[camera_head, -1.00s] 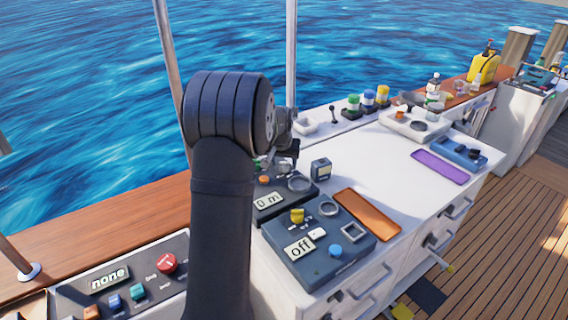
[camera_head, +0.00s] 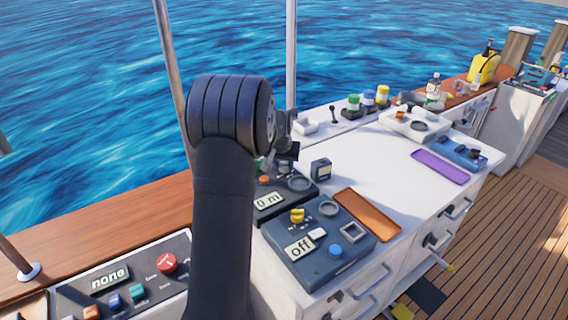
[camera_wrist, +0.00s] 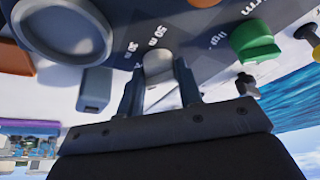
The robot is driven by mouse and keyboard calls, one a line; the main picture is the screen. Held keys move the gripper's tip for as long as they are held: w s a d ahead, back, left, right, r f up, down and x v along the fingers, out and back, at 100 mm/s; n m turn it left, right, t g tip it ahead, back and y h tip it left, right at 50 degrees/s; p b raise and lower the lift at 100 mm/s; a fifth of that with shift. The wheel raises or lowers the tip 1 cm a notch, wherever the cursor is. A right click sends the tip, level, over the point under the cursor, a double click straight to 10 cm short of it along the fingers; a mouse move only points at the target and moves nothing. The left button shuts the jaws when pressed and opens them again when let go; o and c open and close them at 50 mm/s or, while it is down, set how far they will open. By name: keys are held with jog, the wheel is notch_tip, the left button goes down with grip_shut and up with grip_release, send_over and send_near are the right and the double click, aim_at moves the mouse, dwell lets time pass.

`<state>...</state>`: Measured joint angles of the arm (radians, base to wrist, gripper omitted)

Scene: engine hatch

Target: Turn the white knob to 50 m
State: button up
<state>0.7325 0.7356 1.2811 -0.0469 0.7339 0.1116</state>
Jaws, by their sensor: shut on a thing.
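The white knob (camera_wrist: 157,64) sits on a dark panel (camera_wrist: 205,60) in the wrist view, with the marks "30 m" and "50 m" printed beside it. My gripper (camera_wrist: 160,88) is shut on the knob, one finger on each side. Which mark the knob points at cannot be told. In the head view my gripper (camera_head: 284,165) is over the far end of the dark panel, and the knob is hidden there. The panel's display (camera_head: 268,200) shows "0 m"; my arm borders its left edge, so a leading digit may be hidden.
A green knob (camera_wrist: 255,41) is beside the white one. A nearer panel (camera_head: 325,262) reads "off" and carries a yellow knob (camera_head: 297,215) and a blue button (camera_head: 336,251). A small dark block (camera_head: 321,169) and an orange tray (camera_head: 367,214) lie right of the panels.

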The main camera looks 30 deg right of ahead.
jog(key=m+g, duration=0.1)
jog(key=m, duration=0.2)
jog(key=m+g+h, duration=0.1)
jog(key=m, duration=0.2)
jog(key=shift+w, duration=0.15)
jog(key=m+g, duration=0.1)
jog(key=m, duration=0.2)
jog(key=m+g, duration=0.1)
jog(key=m, duration=0.2)
jog(key=shift+w+g, duration=0.2)
jog(key=shift+g, duration=0.1)
jog(key=m+g, duration=0.1)
jog(key=m, duration=0.2)
jog(key=m+y, duration=0.1)
jog(key=m, duration=0.1)
jog(key=shift+w+m+g, duration=0.1)
jog(key=shift+m+g, duration=0.3)
jog(key=m+y, duration=0.1)
jog(key=m, duration=0.1)
jog(key=m+g+y, duration=0.1)
jog(key=m, duration=0.2)
jog(key=shift+d+m, duration=0.2)
jog(key=shift+m, duration=0.1)
jog(key=o, duration=0.9)
jog(key=shift+o, duration=0.2)
